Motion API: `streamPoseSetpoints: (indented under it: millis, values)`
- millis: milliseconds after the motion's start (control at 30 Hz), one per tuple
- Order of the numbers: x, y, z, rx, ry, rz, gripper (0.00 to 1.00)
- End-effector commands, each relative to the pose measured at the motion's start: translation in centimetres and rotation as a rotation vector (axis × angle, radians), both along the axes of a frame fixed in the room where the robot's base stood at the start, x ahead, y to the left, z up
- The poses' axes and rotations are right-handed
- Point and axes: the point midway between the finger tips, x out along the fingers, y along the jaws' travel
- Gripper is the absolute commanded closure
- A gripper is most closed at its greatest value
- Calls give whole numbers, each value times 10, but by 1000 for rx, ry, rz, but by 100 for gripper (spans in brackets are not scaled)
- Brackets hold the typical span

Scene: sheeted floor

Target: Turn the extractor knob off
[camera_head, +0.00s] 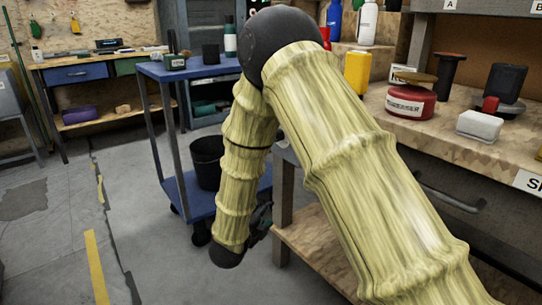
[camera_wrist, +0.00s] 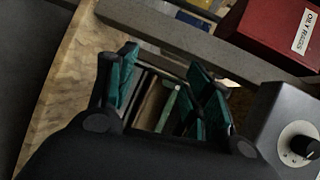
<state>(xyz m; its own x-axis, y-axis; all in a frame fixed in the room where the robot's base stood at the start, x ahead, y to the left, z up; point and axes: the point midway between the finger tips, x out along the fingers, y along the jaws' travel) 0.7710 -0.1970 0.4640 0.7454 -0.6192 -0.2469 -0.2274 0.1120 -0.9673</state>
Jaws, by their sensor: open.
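A black knob (camera_wrist: 312,149) with a white pointer sits on a pale round dial on a grey box, at the right edge of the wrist view. The frame edge cuts it off, and its exact setting is hard to read. My gripper (camera_wrist: 165,78) is open, with teal finger pads apart and nothing held between them. It is to the left of the knob and not touching it. In the head view only a small part of my gripper (camera_head: 259,222) shows beyond my arm, beside the blue cart. The knob is not visible in the head view.
A red box (camera_wrist: 275,35) labelled for oily rags is above the grey box. A grey bar (camera_wrist: 190,39) crosses beyond my fingers. The blue cart (camera_head: 198,70) stands left of the workbench (camera_head: 470,170). Open floor (camera_head: 60,190) lies at left.

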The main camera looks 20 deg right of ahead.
Motion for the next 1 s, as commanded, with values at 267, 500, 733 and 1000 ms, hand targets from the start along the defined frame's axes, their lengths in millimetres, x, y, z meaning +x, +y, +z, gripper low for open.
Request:
streamPoseSetpoints:
  millis: [267,500,733,1000]
  values:
    - [14,36,162,342,-718,-391,49]
    - [-10,63,235,517,-1088,-573,49]
    - [-16,63,249,555,-1172,-615,49]
    - [-3,27,246,553,-1169,-615,49]
